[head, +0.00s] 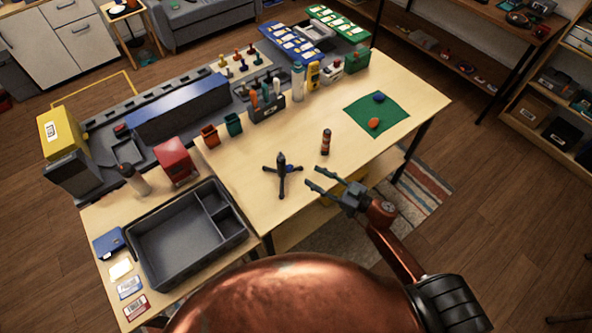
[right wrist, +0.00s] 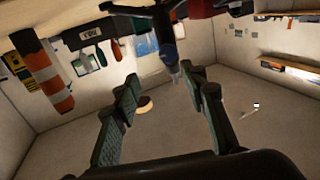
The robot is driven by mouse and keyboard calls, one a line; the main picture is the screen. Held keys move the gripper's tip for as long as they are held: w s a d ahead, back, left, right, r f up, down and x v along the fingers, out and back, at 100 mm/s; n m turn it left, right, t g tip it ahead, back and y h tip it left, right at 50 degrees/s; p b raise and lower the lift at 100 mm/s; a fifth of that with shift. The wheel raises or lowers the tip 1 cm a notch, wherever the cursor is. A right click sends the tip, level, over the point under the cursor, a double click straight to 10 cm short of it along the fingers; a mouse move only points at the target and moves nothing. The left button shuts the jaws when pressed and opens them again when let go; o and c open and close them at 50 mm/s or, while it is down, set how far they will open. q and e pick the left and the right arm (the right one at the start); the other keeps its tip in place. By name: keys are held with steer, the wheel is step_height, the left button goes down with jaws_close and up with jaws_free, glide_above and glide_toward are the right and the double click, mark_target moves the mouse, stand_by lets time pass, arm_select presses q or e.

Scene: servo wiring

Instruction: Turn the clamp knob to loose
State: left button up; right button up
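A small black tripod-like stand (head: 282,172) with spread legs and an upright post stands on the wooden table (head: 240,200). A small blue part (head: 290,167) on its right side may be the clamp knob; its setting is too small to read. My right gripper (head: 313,179) is open and empty, just right of the stand, its fingers pointing at it. In the right wrist view, which appears upside down, the stand's dark post (right wrist: 166,40) hangs just beyond the open fingertips (right wrist: 160,76), apart from them. My left gripper is not in view.
A grey divided tray (head: 180,245) lies left. A green mat (head: 376,115) with two small items lies right. Tabletop around the stand is clear.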

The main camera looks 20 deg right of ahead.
mark_target(292, 169)
steer(key=shift+n+g+y, duration=0.3)
steer(key=x, duration=0.8)
steer(key=shift+s+a, duration=0.35)
steer(key=shift+a, duration=0.05)
jaws_close()
